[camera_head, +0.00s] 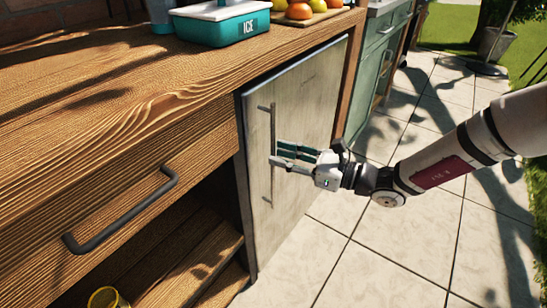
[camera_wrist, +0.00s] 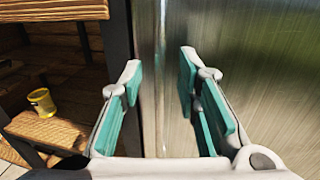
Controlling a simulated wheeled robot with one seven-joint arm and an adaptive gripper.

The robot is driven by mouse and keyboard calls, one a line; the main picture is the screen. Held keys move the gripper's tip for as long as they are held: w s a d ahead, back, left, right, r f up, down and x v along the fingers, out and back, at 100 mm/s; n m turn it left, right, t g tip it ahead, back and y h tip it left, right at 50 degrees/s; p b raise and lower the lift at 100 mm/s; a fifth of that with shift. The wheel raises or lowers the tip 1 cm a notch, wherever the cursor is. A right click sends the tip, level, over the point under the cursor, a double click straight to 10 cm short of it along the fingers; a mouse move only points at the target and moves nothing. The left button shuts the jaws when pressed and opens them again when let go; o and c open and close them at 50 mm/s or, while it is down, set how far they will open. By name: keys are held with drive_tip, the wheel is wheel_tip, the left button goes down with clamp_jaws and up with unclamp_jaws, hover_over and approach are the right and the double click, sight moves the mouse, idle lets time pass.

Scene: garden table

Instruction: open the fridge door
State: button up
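The fridge door (camera_head: 305,110) is a grey metal panel under the wooden counter, and it is closed. Its long vertical bar handle (camera_head: 272,185) runs near the door's left edge. My gripper (camera_head: 276,153) is at the middle of the handle's height, fingers pointing left towards it. In the wrist view my gripper (camera_wrist: 160,76) is open, its teal pads well apart. The brushed metal door (camera_wrist: 250,70) fills the right side there, with a pale vertical strip between the fingers. I cannot tell whether that strip is the handle or whether a finger touches it.
A wooden drawer with a dark handle (camera_head: 120,215) and an open shelf with a yellow cup (camera_wrist: 42,102) are left of the fridge. A teal ice box (camera_head: 222,25) stands on the counter (camera_head: 110,90). Paved floor (camera_head: 370,270) before the door is clear.

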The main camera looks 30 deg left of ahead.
drive_tip(key=shift+s+a+b, duration=0.2)
drive_tip(key=shift+a+b, duration=0.15)
drive_tip(key=shift+a, duration=1.1)
clamp_jaws()
drive_tip(key=shift+d, duration=0.1)
